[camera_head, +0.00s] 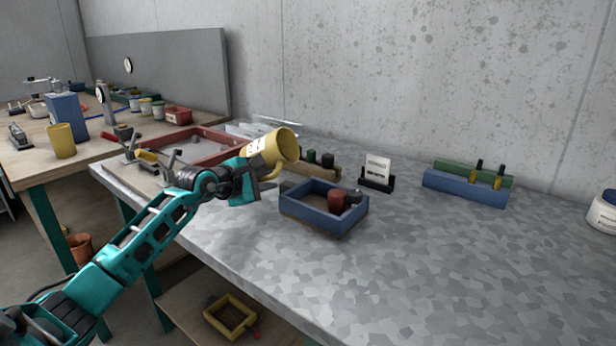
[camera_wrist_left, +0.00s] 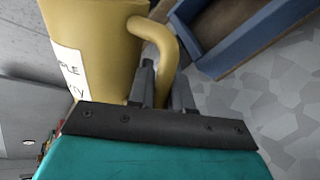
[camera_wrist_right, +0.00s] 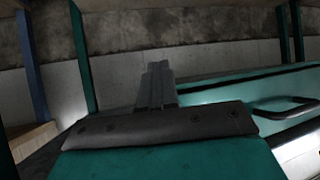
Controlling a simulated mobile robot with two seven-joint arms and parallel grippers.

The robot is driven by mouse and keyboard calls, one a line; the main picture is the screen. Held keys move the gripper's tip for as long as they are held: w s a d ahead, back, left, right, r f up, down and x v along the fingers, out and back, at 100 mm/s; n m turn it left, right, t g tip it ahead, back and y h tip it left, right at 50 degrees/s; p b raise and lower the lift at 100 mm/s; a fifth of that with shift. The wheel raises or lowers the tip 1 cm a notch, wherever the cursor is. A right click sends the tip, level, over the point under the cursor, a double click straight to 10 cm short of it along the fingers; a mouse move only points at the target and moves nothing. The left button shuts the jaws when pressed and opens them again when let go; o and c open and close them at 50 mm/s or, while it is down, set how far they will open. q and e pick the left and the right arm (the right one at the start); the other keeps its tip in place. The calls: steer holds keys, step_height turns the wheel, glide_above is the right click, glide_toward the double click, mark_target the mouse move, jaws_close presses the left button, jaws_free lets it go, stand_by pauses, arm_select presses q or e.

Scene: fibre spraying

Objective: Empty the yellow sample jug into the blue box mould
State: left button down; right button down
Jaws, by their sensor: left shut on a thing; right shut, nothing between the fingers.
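The yellow sample jug (camera_head: 271,149) is tilted in the air above the left side of the blue box mould, its open mouth towards the upper right. My left gripper (camera_head: 262,183) is shut on its handle; the handle (camera_wrist_left: 166,45) and the white label show in the left wrist view. The blue box mould (camera_head: 301,207) stands on the metal-topped table; its rim (camera_wrist_left: 255,35) shows at the upper right of the left wrist view. A dark red object and a dark grey one sit at its right end. I see no stream from the jug. My right gripper (camera_wrist_right: 156,87) is shut and empty.
A red-framed tray (camera_head: 178,138) lies behind my left arm. A card holder (camera_head: 377,174) and a blue block rack (camera_head: 464,188) stand further right. The table's front right is clear. Another yellow jug (camera_head: 61,141) stands on the wooden bench at left.

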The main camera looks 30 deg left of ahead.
mark_target(270, 163)
arm_select(q)
steer(key=shift+a+r, duration=0.1)
steer(key=shift+r, duration=0.2)
arm_select(e)
steer(key=shift+r, duration=0.2)
arm_select(q)
steer(key=shift+a+r+m+p, duration=0.15)
steer(key=shift+m+p, duration=0.25)
steer(key=shift+p, duration=0.2)
arm_select(e)
steer(key=shift+s+d, duration=0.1)
steer(key=shift+d, duration=0.15)
arm_select(q)
steer(key=shift+r+y, duration=0.15)
steer(key=shift+y, duration=0.35)
arm_select(e)
steer(key=shift+r, duration=0.15)
arm_select(q)
steer(key=shift+d+r+m+p, duration=0.15)
steer(key=shift+d+m+p, duration=0.05)
steer(key=shift+m+p, duration=0.2)
arm_select(e)
steer(key=shift+r, duration=0.1)
